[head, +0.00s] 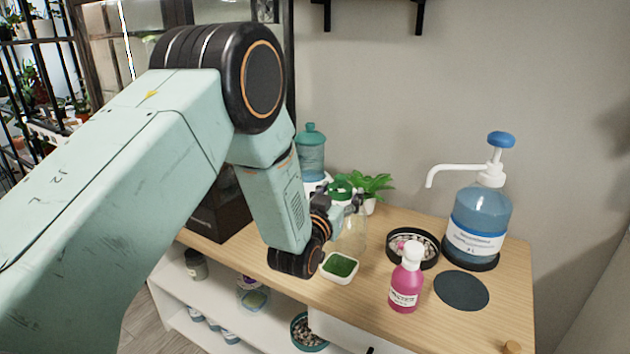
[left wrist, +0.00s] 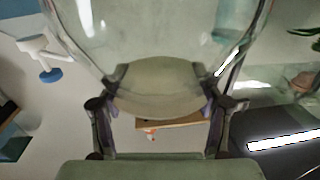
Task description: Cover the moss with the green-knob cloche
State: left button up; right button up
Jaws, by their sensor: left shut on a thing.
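The moss (head: 340,264) is a green patch in a small white square dish, near the front edge of the wooden top. A clear glass cloche (head: 352,238) with a green knob (head: 341,187) is just behind the dish, apart from the moss in the picture. My left gripper (head: 338,204) is shut on the cloche, its fingers at the upper part. In the left wrist view the clear glass (left wrist: 160,35) fills the top, between and beyond the fingers (left wrist: 165,105). I cannot tell whether the cloche's rim touches the wood. My right gripper is not in view.
A leafy plant (head: 369,184) and teal jar (head: 311,152) are at the back.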

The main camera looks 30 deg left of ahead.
pick_arm(q)
jog(key=shift+d+r+h, duration=0.25)
jog(key=shift+d+h, duration=0.05)
jog(key=shift+d, duration=0.1)
jog(key=shift+f, duration=0.1)
notch_tip(320, 180, down, 5)
jog(key=b, duration=0.4)
jog(key=shift+f+b, duration=1.35)
jog(key=shift+f, duration=0.5)
dwell(2.1)
jog(key=o, duration=1.8)
jog(key=shift+s, duration=0.15)
jog(key=shift+c, duration=0.2)
jog(key=shift+o, duration=0.8)
jog(key=shift+f, duration=0.1)
